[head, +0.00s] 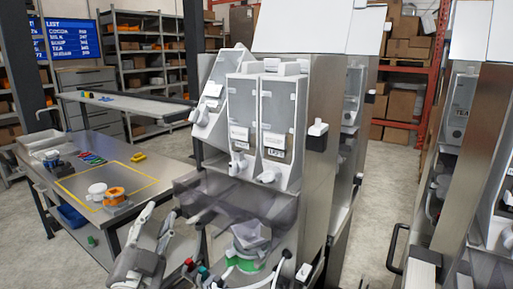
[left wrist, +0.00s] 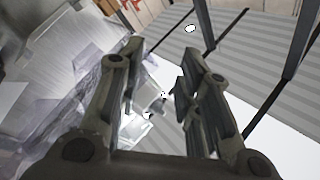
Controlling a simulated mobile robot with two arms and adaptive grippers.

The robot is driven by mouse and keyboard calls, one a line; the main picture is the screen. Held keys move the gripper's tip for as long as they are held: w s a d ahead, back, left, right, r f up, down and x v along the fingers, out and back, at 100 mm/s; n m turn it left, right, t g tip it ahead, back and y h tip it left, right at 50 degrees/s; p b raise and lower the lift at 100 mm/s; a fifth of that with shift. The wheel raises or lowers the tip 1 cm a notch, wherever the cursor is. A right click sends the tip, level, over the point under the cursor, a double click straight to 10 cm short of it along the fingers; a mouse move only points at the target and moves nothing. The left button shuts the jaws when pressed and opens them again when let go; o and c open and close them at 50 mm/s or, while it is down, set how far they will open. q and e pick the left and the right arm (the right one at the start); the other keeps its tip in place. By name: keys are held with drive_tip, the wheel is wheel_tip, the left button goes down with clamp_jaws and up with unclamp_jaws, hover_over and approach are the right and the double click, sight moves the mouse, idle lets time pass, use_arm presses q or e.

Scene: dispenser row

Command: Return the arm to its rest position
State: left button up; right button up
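My left gripper (head: 159,217) is at the lower left of the head view, in front of the dispenser and beside the table. In the left wrist view its two fingers (left wrist: 163,62) stand apart with nothing between them. The dispenser (head: 262,120) has two clear hoppers with white spouts and labels too small to read well. A grey, angular container (head: 251,236) sits low in the dispenser, above a green disc (head: 247,265). A smoky transparent panel partly covers this area.
A steel table (head: 52,188) at the left holds a yellow-outlined area with a white jar (head: 97,191) and an orange item (head: 115,195). More dispensers (head: 460,110) stand at the right. Shelves and a blue list screen (head: 72,39) are behind. Open floor (head: 375,200) lies between the dispensers.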

use_arm(q)
drive_tip(key=s+a+f+n+g+y, duration=0.15)
drive_tip(key=s+f+g, duration=0.25)
drive_tip(key=f, duration=0.7)
drive_tip(key=s+a+f+n+g, duration=0.1)
drive_tip(key=s+f+n+g, duration=0.3)
drive_tip(key=f, duration=0.6)
drive_tip(key=s+d+f+g+h, duration=0.1)
drive_tip(key=s+f+g, duration=0.5)
drive_tip(key=s, duration=0.5)
drive_tip(key=s+d+f+g+h, duration=0.15)
drive_tip(key=s+f+g, duration=0.25)
drive_tip(key=s+f, duration=0.55)
wheel_tip(320, 180, down, 26)
drive_tip(key=s+g, duration=0.1)
drive_tip(key=s, duration=0.1)
drive_tip(key=s+a+f+g+y, duration=0.1)
drive_tip(key=s+a+f, duration=0.1)
drive_tip(key=s+f, duration=1.3)
drive_tip(key=shift+s+a+f+b, duration=0.25)
drive_tip(key=shift+s+a+b, duration=0.15)
drive_tip(key=shift+s, duration=0.45)
